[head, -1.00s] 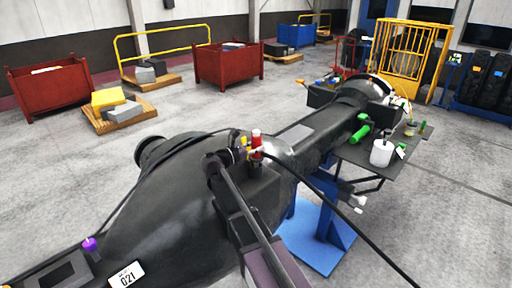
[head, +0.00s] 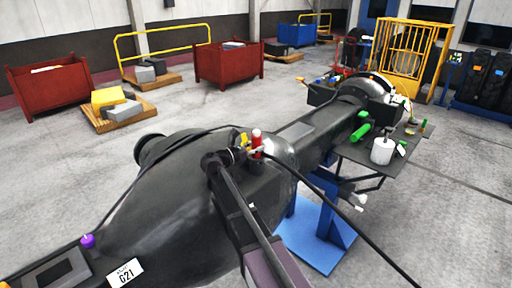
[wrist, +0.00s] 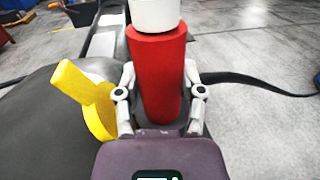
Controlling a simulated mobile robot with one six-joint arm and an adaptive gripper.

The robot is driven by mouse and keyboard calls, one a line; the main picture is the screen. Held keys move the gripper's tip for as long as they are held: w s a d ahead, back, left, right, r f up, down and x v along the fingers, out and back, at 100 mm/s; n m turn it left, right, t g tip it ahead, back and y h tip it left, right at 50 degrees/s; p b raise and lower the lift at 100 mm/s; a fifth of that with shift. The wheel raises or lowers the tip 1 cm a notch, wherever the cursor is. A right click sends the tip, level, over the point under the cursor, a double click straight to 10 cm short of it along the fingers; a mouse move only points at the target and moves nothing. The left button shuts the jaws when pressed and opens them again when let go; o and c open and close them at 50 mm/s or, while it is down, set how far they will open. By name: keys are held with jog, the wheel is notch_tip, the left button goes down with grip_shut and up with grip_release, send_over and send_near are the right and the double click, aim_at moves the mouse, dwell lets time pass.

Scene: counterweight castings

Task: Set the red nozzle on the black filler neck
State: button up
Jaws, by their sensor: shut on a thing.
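The red nozzle (wrist: 157,80) stands between my gripper's fingers in the wrist view, with a white band at its upper end. My gripper (wrist: 160,98) is shut on its sides. In the head view the red nozzle (head: 257,138) looks roughly upright above the big black casting (head: 165,205), and my gripper (head: 256,152) is at its lower part.
A yellow lever-like piece (wrist: 85,98) is close left of my gripper. A black hose (head: 345,215) runs past on the right. A side shelf (head: 362,158) holds a white container (head: 382,150) and a green cylinder (head: 360,132). A purple knob (head: 88,241) is at lower left.

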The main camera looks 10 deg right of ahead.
jog(key=shift+f+b, duration=0.6)
jog(key=shift+f, duration=0.05)
jog(key=o, duration=1)
jog(key=shift+r, duration=0.1)
notch_tip(320, 180, up, 12)
jog(key=p, duration=1.2)
dwell(0.8)
